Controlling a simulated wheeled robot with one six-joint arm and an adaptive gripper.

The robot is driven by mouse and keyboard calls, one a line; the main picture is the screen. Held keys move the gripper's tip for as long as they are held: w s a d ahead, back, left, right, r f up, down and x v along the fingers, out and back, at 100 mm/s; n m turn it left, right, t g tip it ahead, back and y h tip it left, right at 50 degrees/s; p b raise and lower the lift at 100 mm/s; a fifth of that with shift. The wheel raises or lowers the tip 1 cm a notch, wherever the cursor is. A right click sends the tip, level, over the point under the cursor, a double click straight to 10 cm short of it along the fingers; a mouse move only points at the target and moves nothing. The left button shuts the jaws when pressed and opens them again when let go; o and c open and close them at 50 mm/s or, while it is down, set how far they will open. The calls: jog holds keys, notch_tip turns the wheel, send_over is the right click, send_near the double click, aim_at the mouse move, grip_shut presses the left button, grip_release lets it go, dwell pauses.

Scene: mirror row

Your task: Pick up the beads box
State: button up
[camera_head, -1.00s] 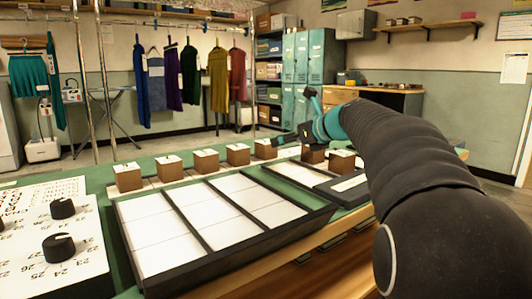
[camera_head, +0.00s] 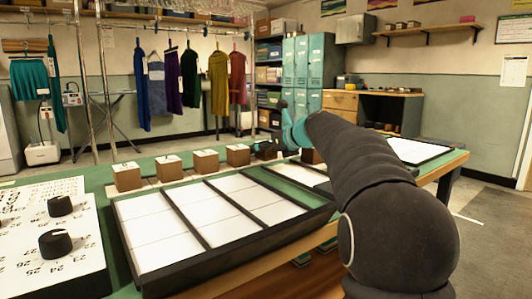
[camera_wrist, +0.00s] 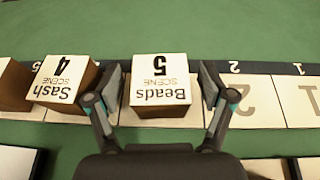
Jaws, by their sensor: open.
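The beads box (camera_wrist: 160,88) is a brown cube with a white top that reads "Beads", "SCENE" and 5, upside down in the wrist view. It stands upright on the strip of numbered white slots. My gripper (camera_wrist: 157,92) is open, with one finger on each side of the box; a narrow gap shows at both sides, and contact is not clear. In the head view my gripper (camera_head: 268,150) is small and dark at the row of boxes, and I cannot tell the beads box apart there.
The Sash box (camera_wrist: 64,80), marked 4, stands close beside the left finger. Numbered slots right of the right finger are empty. In the head view, a black-framed white tray (camera_head: 150,232) lies before the boxes. A panel with black knobs (camera_head: 60,265) is at the left.

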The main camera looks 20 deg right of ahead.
jog(key=c, duration=1.3)
